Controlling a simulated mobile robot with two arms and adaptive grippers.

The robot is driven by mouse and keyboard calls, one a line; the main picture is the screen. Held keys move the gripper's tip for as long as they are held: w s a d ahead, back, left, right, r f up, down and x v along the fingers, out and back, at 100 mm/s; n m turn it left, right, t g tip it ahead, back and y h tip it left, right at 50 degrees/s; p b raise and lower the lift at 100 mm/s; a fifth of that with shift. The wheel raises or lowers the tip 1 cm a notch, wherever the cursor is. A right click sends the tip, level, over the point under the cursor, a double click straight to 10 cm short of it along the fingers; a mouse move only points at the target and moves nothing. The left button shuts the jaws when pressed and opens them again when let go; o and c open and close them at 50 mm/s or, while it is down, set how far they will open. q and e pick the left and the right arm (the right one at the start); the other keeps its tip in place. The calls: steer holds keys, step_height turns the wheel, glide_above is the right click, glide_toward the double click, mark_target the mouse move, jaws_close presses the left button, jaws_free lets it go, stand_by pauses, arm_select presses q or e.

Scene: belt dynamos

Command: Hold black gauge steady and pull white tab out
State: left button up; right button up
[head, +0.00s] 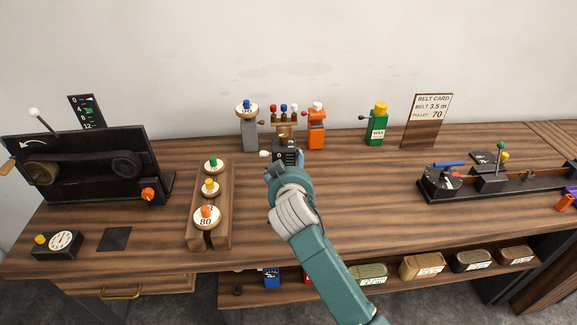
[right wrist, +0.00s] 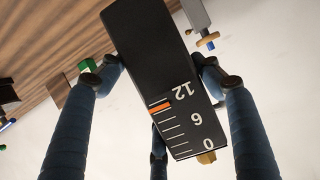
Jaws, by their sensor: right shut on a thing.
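The black gauge (right wrist: 140,50) fills the middle of the right wrist view, with a white scale marked 12, 6 and 0 and an orange pointer near 12. My right gripper (right wrist: 160,72) is shut on it, with fingers on both sides. A tan knob shows at its scale end. In the head view the gauge (head: 289,153) is upright just beyond my right gripper (head: 284,170), partly hidden by it. A white tab (head: 265,154) sticks out on its left side; I cannot make it out in the right wrist view. My left gripper is not in view.
Behind the gauge stand a grey post (head: 249,133), a brass stand with coloured knobs, and an orange device (head: 316,130). A wooden rack (head: 222,233) with round pulleys is to the left. A green device (head: 377,127) stands at the back right.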

step_height(320, 180, down, 12)
steer(key=b, duration=0.8)
steer(key=shift+b, duration=0.3)
steer(key=shift+f, duration=0.3)
steer(key=shift+f+b, duration=0.2)
steer(key=shift+b, duration=0.1)
steer(key=shift+f, duration=0.15)
stand_by(0.4)
stand_by(0.5)
steer(key=shift+f, duration=0.2)
steer(key=shift+s, duration=0.1)
